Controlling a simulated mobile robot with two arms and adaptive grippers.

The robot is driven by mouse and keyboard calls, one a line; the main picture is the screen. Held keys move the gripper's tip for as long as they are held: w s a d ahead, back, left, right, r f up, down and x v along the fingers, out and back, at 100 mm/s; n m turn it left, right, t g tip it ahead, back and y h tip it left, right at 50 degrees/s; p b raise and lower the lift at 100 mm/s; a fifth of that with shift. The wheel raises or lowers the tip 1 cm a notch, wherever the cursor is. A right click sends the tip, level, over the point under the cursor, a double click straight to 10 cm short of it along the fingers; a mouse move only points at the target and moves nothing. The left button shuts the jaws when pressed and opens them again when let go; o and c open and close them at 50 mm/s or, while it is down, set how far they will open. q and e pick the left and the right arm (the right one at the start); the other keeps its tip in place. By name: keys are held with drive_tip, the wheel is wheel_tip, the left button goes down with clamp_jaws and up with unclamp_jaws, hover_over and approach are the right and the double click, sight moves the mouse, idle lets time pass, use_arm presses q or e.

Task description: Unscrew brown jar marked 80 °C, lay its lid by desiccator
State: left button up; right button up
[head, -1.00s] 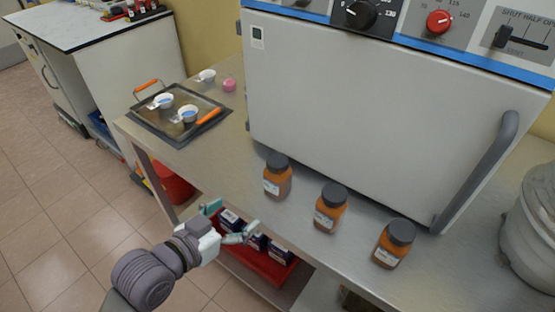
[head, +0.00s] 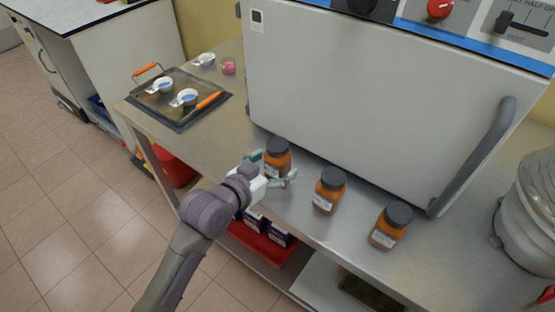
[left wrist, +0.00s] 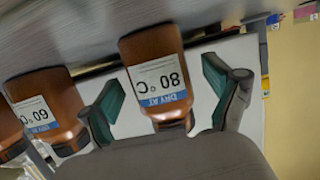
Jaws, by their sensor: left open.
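The brown jar marked 80 °C (head: 282,162) stands upright with its dark lid (head: 277,145) on, leftmost of three similar jars on the steel bench. In the left wrist view, its label (left wrist: 160,82) appears upside down. My left gripper (head: 273,168) is open, with a fingertip on either side of this jar. In the wrist view, gaps show between the fingers and the glass; the lid is hidden behind the gripper body. A large pale round vessel (head: 528,215), perhaps the desiccator, stands at the right. My right gripper is not in view.
The 60 °C jar (left wrist: 45,100) stands beside it, with a third jar (head: 390,226) farther right. A large grey oven (head: 370,100) rises behind them. A tray (head: 180,118) with small cups sits at the bench's left end. Bare bench lies between the third jar and the vessel.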

sight(278, 144)
use_arm(q)
drive_tip(key=shift+x, duration=0.9)
drive_tip(key=c, duration=1.4)
wheel_tip(278, 144, up, 10)
drive_tip(key=shift+p, duration=0.6)
drive_tip(key=o, duration=0.6)
drive_tip(key=shift+c, duration=0.2)
clamp_jaws()
